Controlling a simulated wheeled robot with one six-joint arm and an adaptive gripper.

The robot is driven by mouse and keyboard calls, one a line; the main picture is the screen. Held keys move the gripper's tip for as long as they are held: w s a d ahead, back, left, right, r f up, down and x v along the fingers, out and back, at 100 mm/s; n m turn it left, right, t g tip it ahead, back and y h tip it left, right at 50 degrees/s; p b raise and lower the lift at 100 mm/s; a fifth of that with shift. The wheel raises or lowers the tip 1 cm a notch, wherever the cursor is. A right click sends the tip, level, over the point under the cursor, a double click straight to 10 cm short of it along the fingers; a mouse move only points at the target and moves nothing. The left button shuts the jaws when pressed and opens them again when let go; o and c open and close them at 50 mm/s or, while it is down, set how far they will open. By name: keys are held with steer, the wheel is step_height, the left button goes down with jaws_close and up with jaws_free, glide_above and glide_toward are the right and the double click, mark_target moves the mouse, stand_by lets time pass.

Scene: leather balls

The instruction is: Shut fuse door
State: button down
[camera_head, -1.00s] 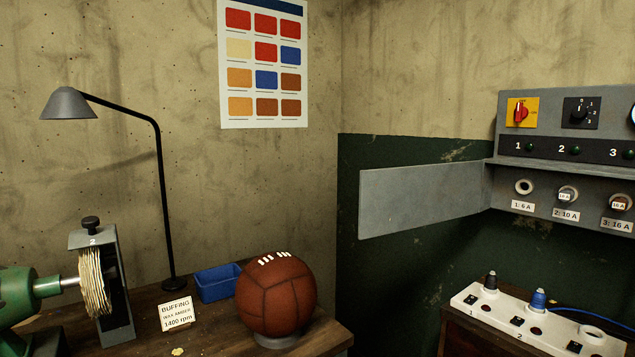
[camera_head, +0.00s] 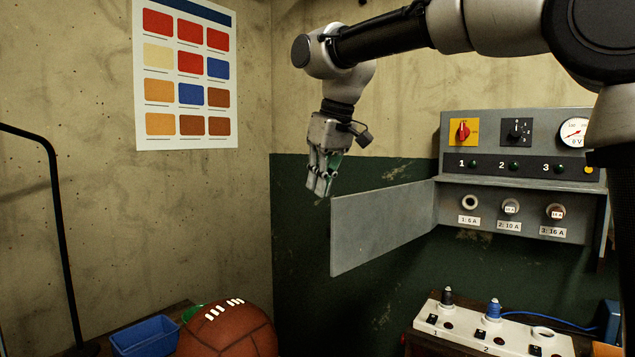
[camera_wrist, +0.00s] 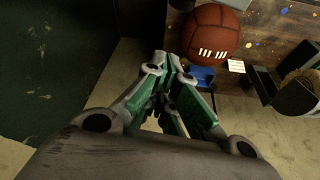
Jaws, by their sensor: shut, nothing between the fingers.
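The grey fuse door (camera_head: 385,225) stands wide open, swung out to the left from the fuse cabinet (camera_head: 520,165) in the head view. Its hinge side meets the cabinet's left edge. The fuse bay behind it is uncovered, with three fuse holders labelled 6 A, 10 A and 16 A. My gripper (camera_head: 320,190) is shut and empty, pointing down just left of and above the door's free top corner. I see no clear contact with the door. In the wrist view my gripper (camera_wrist: 175,85) shows closed fingers with green inner parts; the door is not recognisable there.
A brown leather ball (camera_head: 230,330) and a blue bin (camera_head: 146,337) are at the lower left. A lamp pole (camera_head: 57,230) stands at the left edge. A white socket board (camera_head: 490,330) with plugs lies below the cabinet. The space before the wall left of the door is clear.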

step_height(320, 180, down, 7)
steer(key=s+d, duration=0.1)
steer(key=shift+s+d+r, duration=0.15)
steer(key=shift+r, duration=0.05)
stand_by(0.5)
